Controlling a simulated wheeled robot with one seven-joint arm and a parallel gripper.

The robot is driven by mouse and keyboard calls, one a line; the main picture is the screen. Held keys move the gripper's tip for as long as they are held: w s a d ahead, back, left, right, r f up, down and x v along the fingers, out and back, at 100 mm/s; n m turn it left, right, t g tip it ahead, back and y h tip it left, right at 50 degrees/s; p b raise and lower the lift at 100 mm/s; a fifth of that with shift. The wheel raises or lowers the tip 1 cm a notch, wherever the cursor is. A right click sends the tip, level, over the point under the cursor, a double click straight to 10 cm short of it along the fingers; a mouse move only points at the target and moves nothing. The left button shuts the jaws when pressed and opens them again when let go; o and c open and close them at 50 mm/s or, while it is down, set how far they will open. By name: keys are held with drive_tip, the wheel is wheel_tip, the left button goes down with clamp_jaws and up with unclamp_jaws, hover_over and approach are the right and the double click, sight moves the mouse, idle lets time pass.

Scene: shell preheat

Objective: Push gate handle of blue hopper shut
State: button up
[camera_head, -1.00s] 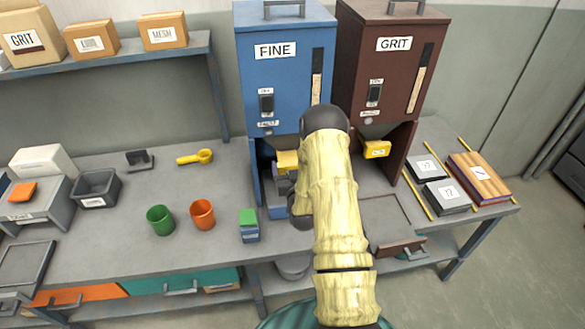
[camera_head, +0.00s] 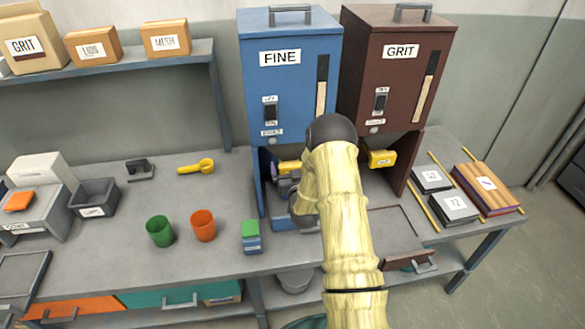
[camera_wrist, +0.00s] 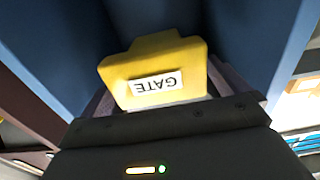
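The blue hopper (camera_head: 292,98), labelled FINE, stands at the back of the bench. Its yellow gate handle (camera_head: 290,166) sticks out below the hopper body, partly hidden by my gripper. In the wrist view the handle (camera_wrist: 150,68) is close, with its GATE label upside down. My gripper (camera_head: 284,182) is right at the handle in the hopper's lower bay. Its fingers show apart on either side of the handle, partly covered by it. I cannot tell whether they touch it. How far the gate is open is hidden.
A brown GRIT hopper (camera_head: 388,72) with its own yellow handle (camera_head: 381,158) stands close on the right. A green-blue block (camera_head: 251,237), an orange cup (camera_head: 203,226) and a green cup (camera_head: 160,231) stand left in front.

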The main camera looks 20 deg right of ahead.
drive_tip(key=shift+s, duration=0.1)
drive_tip(key=s+a+b, duration=0.3)
drive_tip(key=s, duration=1.4)
drive_tip(key=shift+a, duration=0.2)
drive_tip(key=shift+w, duration=0.1)
